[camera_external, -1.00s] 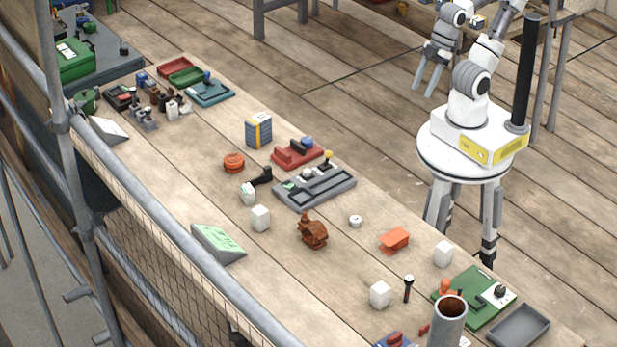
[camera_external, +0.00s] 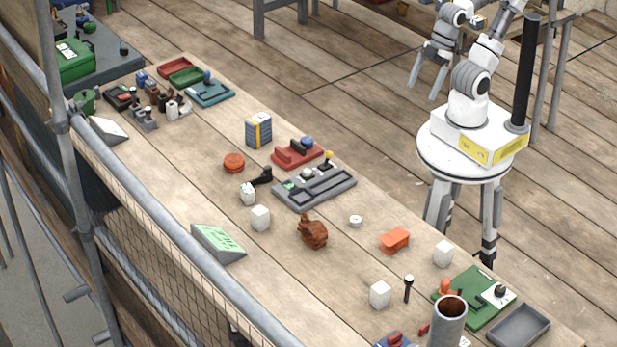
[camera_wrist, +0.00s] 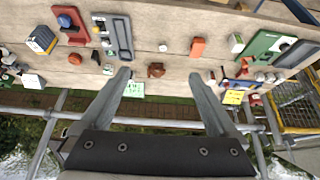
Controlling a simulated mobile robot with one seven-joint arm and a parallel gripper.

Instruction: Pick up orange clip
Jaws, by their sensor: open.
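An orange folded piece (camera_external: 394,240), which looks like the orange clip, lies on the plank table right of centre in the outside view. It also shows in the wrist view (camera_wrist: 198,47) near the top, right of centre. My gripper (camera_external: 423,90) is raised well above the deck, beyond the table's far edge and away from the piece. In the wrist view my gripper (camera_wrist: 160,76) has its two fingers wide apart with nothing between them. A smaller orange part (camera_external: 445,287) sits on the green board, and its exact shape is unclear.
A white cube (camera_external: 443,253) and a white ring (camera_external: 355,221) lie near the orange piece. A brown lumpy object (camera_external: 312,231) is to its left. A green board (camera_external: 478,312) and a grey tray (camera_external: 519,326) are at lower right. Scaffold pipes line the table's near side.

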